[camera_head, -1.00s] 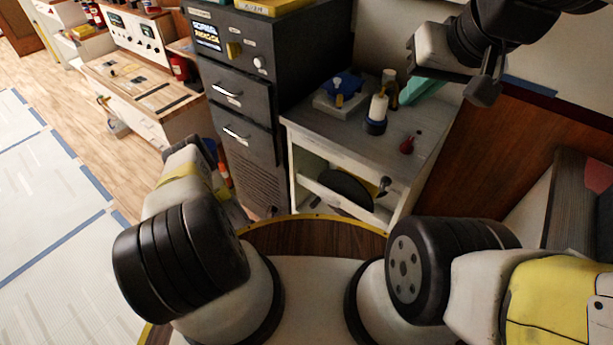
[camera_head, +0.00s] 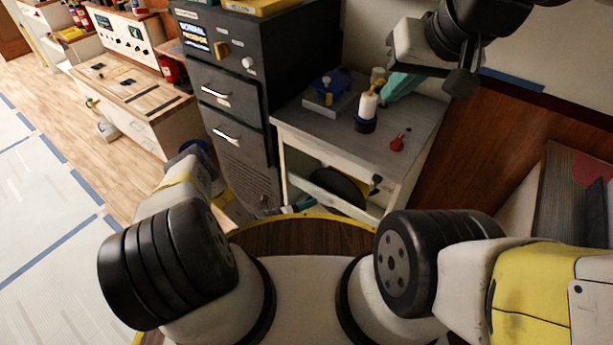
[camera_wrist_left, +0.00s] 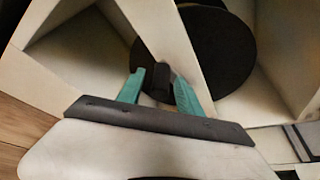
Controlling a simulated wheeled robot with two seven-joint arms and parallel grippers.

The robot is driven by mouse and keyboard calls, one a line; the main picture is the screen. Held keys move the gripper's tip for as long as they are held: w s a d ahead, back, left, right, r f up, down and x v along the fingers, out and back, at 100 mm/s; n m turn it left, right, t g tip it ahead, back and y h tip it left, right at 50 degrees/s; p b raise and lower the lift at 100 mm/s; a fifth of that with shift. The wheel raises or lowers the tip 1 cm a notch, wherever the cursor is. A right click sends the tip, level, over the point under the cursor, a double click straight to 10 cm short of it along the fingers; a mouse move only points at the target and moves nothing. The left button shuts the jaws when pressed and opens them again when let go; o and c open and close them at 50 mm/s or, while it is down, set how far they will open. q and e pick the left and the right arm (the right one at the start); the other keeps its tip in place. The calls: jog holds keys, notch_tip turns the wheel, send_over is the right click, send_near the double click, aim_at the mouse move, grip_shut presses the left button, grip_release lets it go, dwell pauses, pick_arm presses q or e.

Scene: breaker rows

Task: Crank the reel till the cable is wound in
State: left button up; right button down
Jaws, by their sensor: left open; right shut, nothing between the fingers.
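The reel (camera_head: 338,186) shows as a dark disc inside the white cabinet, partly hidden by its front rail; it also shows in the left wrist view (camera_wrist_left: 220,55). A short dark handle (camera_head: 376,184) sticks out at the rail to the disc's right. My left gripper (camera_head: 303,206) is low in front of the cabinet, left of that handle. In the left wrist view its teal fingers (camera_wrist_left: 160,88) are open, with a dark knob (camera_wrist_left: 161,80) in line between them; I cannot tell its distance. My right gripper (camera_head: 396,90) is shut and empty above the cabinet's back. I cannot make out a cable.
The grey cabinet top (camera_head: 415,118) holds a blue-topped device (camera_head: 328,90), a white bottle with a dark base (camera_head: 366,110) and a red knob (camera_head: 397,142). A tall dark drawer unit (camera_head: 232,110) stands close on the left. A workbench (camera_head: 130,85) is further left.

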pick_arm(q)
grip_shut()
dwell(1.4)
